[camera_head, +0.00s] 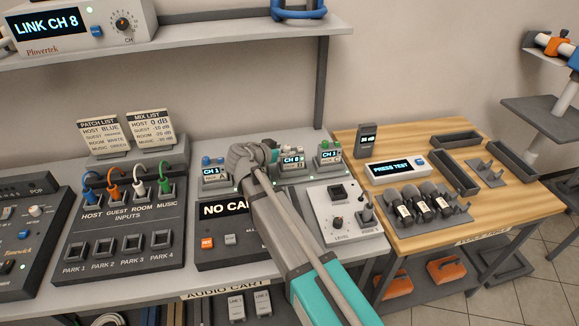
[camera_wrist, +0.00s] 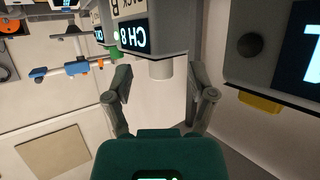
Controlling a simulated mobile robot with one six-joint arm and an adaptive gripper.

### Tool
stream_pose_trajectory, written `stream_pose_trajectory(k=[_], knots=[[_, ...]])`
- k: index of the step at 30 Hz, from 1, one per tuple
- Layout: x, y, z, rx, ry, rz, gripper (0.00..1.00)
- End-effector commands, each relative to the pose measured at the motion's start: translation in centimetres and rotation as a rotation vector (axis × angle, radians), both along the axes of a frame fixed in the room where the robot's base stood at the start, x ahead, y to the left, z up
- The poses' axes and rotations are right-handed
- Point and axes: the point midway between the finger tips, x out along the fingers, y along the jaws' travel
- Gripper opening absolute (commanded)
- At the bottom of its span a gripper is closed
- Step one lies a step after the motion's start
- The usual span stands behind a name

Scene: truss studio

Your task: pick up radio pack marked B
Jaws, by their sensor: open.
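Three small grey radio packs stand in a row at the back of the grey cart in the head view. The middle one, pack B (camera_head: 291,161), has a lit CH 8 display. In the wrist view, pack B (camera_wrist: 162,22) appears upside down at the top, its label partly cut off. My gripper (camera_wrist: 160,80) is open and empty, with its two fingers apart below the pack in that view. In the head view my gripper (camera_head: 271,152) is just left of pack B, partly hidden by my wrist. I cannot tell whether it touches.
The CH 1 pack (camera_head: 212,171) is left of my wrist; the CH 3 pack (camera_head: 329,155) is right of pack B. A shelf (camera_head: 200,38) overhangs behind. The wooden table (camera_head: 400,235) at right holds a tester (camera_head: 396,168), microphones and trays. A dark-fronted box (camera_wrist: 265,45) is close at right.

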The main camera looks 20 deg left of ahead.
Motion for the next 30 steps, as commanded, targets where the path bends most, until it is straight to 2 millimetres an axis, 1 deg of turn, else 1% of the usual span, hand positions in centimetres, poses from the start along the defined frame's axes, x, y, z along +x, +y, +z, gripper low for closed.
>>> stream_pose_trajectory(k=[17, 20, 21, 26, 27, 29, 30], knots=[[0.13, -0.04, -0.02, 0.000, 0.000, 0.001, 0.72], [0.11, -0.04, -0.03, 0.000, 0.000, 0.001, 0.55], [0.11, -0.04, -0.03, 0.000, 0.000, 0.001, 0.48], [0.12, -0.03, -0.03, 0.000, 0.000, 0.001, 0.18], [0.11, -0.04, -0.03, 0.000, 0.000, 0.001, 0.11], [0.11, -0.04, -0.03, 0.000, 0.000, 0.001, 0.00], [0.11, -0.04, -0.03, 0.000, 0.000, 0.001, 0.00]])
